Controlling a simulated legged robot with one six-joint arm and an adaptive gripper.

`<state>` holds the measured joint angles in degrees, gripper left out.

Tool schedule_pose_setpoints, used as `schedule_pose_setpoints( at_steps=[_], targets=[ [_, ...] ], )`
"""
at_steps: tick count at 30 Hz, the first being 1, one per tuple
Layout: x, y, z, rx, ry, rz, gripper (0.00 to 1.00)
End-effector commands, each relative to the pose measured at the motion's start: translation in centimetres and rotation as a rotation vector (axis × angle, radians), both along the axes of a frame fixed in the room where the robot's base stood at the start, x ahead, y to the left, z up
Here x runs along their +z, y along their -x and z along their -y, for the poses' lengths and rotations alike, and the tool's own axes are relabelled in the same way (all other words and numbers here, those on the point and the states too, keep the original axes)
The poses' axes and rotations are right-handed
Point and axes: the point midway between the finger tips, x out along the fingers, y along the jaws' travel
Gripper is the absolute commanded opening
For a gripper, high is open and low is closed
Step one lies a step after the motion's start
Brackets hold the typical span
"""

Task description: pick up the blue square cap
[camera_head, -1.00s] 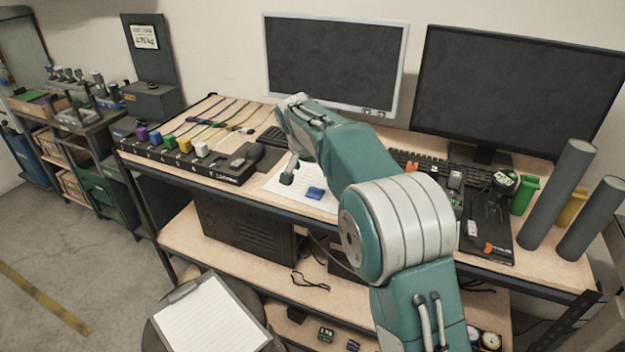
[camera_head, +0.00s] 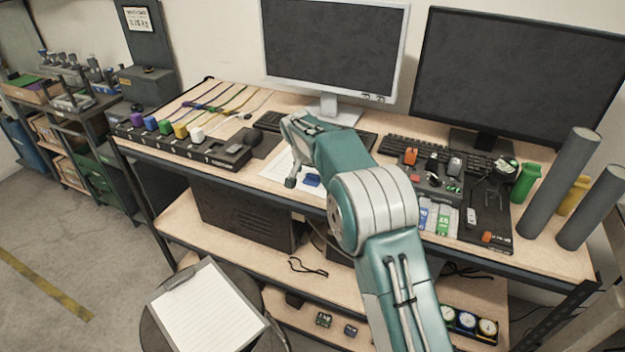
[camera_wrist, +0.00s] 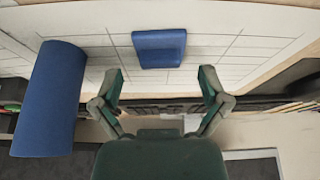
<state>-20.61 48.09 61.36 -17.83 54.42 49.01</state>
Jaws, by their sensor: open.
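The blue square cap (camera_head: 312,180) lies on a white lined sheet on the workbench, just right of my gripper (camera_head: 290,182) in the head view. In the wrist view the cap (camera_wrist: 159,48) is a blue block with rounded edges, above and between the fingertips of my gripper (camera_wrist: 162,84). The fingers are spread apart and nothing is between them. The cap shows clear of both fingers in the wrist view. My arm hides part of the bench to the right in the head view.
A blue cylinder (camera_wrist: 48,98) shows left of my gripper in the wrist view. A black rack (camera_head: 180,145) with coloured blocks stands at left on the bench. Monitors (camera_head: 335,50) and keyboards stand behind. A black tray (camera_head: 487,220) and grey tubes (camera_head: 556,185) are at right.

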Motion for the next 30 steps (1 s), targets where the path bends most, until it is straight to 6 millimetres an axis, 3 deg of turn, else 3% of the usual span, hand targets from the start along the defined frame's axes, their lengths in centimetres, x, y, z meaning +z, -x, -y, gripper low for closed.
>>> schedule_pose_setpoints(
  at_steps=[3, 9, 12, 15, 16, 30],
  targets=[
    [-1.27, -0.45, 0.08, 0.001, 0.001, 0.001, 0.94],
    [-1.34, -0.48, 0.10, 0.001, 0.000, 0.001, 0.94],
    [-1.34, -0.48, 0.11, 0.001, 0.000, 0.001, 0.59],
    [-1.33, -0.48, 0.12, 0.001, 0.000, 0.001, 0.32],
    [-1.34, -0.47, 0.13, 0.001, -0.001, 0.000, 0.29],
    [-0.96, -0.50, 0.14, 0.001, 0.000, -0.001, 0.28]
  ],
)
